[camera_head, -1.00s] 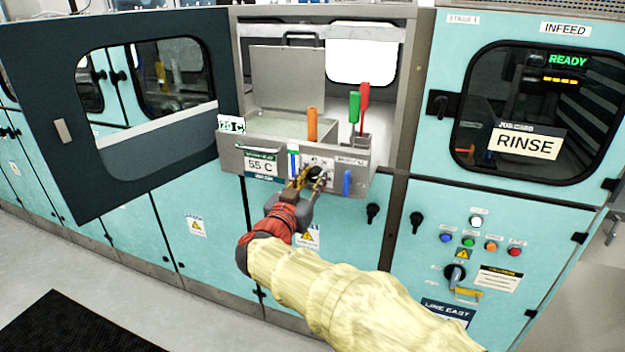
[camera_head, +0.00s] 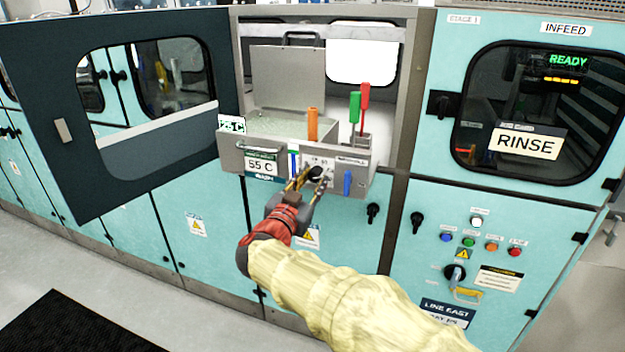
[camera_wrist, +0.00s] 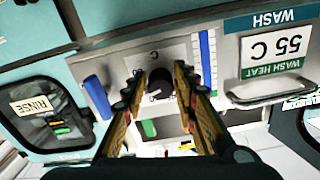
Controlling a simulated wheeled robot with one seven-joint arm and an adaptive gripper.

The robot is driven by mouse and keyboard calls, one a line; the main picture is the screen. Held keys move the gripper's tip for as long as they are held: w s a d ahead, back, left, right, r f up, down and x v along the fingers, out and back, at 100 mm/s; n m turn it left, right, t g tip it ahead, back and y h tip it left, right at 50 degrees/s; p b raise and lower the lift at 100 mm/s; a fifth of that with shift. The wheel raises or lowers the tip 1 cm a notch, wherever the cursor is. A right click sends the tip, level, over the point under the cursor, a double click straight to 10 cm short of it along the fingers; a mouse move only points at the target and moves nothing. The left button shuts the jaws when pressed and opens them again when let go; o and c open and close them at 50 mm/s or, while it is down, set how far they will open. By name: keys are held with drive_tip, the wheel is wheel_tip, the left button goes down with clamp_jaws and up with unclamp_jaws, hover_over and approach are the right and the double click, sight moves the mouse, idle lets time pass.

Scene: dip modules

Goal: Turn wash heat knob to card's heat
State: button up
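The wash heat knob (camera_head: 316,172) is a small dark dial on the front panel of the steel wash tank, with a pale scale plate around it. It also shows in the wrist view (camera_wrist: 158,84), upside down. The card (camera_head: 261,165) on the tank front reads 55 C under a wash heat heading; it is also in the wrist view (camera_wrist: 275,46). My gripper (camera_head: 312,177) is at the panel with its fingers on either side of the knob. In the wrist view a gap shows between fingers and knob. The knob's exact pointer setting is too small to read.
A blue and white gauge strip (camera_head: 293,164) is left of the knob and a blue handle (camera_head: 348,183) right of it. Orange (camera_head: 312,124), green (camera_head: 354,107) and red (camera_head: 364,96) handles stand above. A small 25 C display (camera_head: 231,125) is at the tank's left corner.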

drive_tip(key=o, duration=0.3)
drive_tip(key=shift+r, duration=0.2)
drive_tip(key=v, duration=1.2)
